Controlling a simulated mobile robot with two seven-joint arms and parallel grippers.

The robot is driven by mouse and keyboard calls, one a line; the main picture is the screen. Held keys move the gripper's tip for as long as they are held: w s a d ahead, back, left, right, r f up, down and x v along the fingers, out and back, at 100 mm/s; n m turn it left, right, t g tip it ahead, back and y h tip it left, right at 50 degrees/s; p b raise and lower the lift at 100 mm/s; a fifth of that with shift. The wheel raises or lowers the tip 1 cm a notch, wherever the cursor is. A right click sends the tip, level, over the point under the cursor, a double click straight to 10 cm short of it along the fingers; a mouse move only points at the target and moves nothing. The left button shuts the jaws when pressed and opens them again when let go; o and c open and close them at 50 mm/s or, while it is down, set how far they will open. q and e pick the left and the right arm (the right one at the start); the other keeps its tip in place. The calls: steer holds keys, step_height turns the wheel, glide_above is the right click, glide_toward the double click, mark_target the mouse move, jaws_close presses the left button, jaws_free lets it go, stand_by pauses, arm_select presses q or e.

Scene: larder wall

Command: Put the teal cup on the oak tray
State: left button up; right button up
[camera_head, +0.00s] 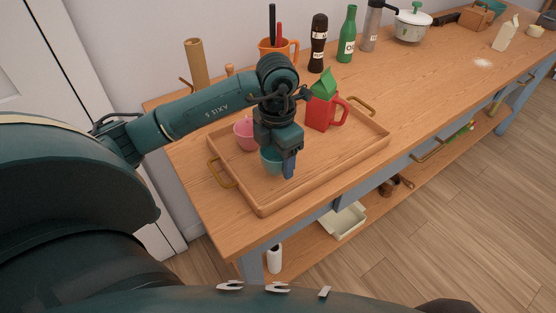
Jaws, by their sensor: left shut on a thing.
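The oak tray (322,173) has brass handles and lies on the near left end of the wooden table. My left gripper (288,172) points down over the tray's left half and is shut on the teal cup (270,161). The gripper covers part of the cup. The cup is upright at or just above the tray floor; I cannot tell whether it touches. A pink cup (243,135) and a red mug or jug (320,113) stand on the tray behind the gripper. My right gripper is not in view.
An orange pot (275,47) with utensils, a dark bottle (318,45), a green bottle (347,35) and a white lidded pot (411,26) stand along the wall. The table's middle right is mostly clear. A lower shelf holds a white bin (343,221).

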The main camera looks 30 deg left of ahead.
arm_select(q)
step_height(320, 180, down, 2)
steer(key=shift+f, duration=0.1)
steer(key=shift+f, duration=0.25)
steer(key=o, duration=0.7)
steer(key=shift+r, duration=0.1)
steer(key=o, duration=0.3)
steer(key=shift+o, duration=0.2)
